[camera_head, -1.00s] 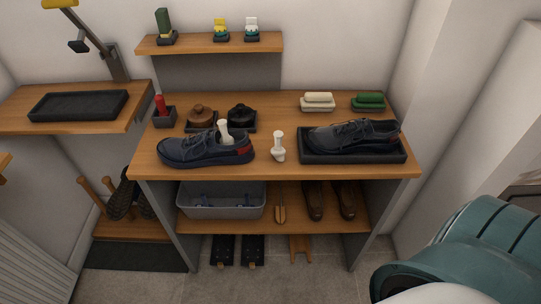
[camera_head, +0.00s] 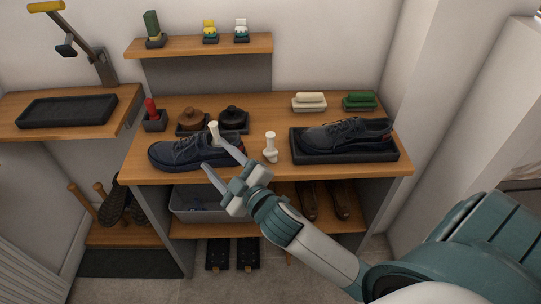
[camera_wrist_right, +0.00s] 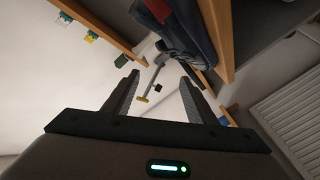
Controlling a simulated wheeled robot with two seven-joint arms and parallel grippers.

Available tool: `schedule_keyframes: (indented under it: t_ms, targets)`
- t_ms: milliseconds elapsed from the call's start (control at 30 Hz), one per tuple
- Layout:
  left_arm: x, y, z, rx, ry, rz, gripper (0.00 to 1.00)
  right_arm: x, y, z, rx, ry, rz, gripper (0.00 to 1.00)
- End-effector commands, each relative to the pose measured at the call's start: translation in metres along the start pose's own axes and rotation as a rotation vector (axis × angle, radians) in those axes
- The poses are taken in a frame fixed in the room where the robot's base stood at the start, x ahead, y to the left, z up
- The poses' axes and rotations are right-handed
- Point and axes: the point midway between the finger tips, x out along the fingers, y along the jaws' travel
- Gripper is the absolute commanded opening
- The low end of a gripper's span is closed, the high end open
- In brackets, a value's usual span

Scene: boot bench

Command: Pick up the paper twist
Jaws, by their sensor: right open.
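A white paper twist (camera_head: 214,131) sticks up out of the opening of the left dark blue shoe (camera_head: 180,152) on the bench top. A second white, bottle-like piece (camera_head: 270,147) stands upright on the bench between the two shoes. My right gripper (camera_head: 213,154) is open and empty, its fingers reaching over the left shoe's heel end, close to the twist. In the right wrist view, the shoe (camera_wrist_right: 181,28) and a pale piece (camera_wrist_right: 146,45), likely the twist, lie beyond the open fingers (camera_wrist_right: 159,77). My left gripper is out of view.
The right shoe (camera_head: 345,134) rests on a black tray (camera_head: 310,156). Brown and black round items, a red item (camera_head: 151,108) and two brushes (camera_head: 309,99) stand behind. A small shelf (camera_head: 190,46) hangs above; a grey bin (camera_head: 186,207) sits below.

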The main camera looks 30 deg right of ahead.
Motion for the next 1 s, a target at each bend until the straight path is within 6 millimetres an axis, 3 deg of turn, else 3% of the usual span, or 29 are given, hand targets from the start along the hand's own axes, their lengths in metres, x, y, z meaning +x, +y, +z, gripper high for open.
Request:
schedule_keyframes:
  t_ms: [33,200,400,500,633,767,900,1000]
  targets:
    - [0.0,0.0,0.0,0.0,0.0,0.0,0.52,0.012,0.016,-0.034,-0.071,0.117,0.037,0.52]
    - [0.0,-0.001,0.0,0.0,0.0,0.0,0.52,0.023,0.041,-0.138,-0.323,0.504,0.129,0.52]
    - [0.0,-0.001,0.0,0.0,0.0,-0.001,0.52,0.005,0.031,-0.225,-0.654,0.923,0.177,0.52]
    - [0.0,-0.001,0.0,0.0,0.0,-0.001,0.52,-0.008,0.015,-0.248,-0.831,1.116,0.17,0.52]
    - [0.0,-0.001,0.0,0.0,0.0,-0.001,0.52,-0.023,-0.009,-0.255,-1.076,1.347,0.125,0.52]
    - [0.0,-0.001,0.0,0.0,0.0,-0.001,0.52,-0.03,-0.029,-0.237,-1.327,1.55,0.034,0.52]
    - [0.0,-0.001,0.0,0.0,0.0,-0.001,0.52,-0.028,-0.036,-0.196,-1.603,1.725,-0.125,0.52]
    - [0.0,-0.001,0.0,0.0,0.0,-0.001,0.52,-0.021,-0.027,-0.157,-1.794,1.815,-0.284,0.52]
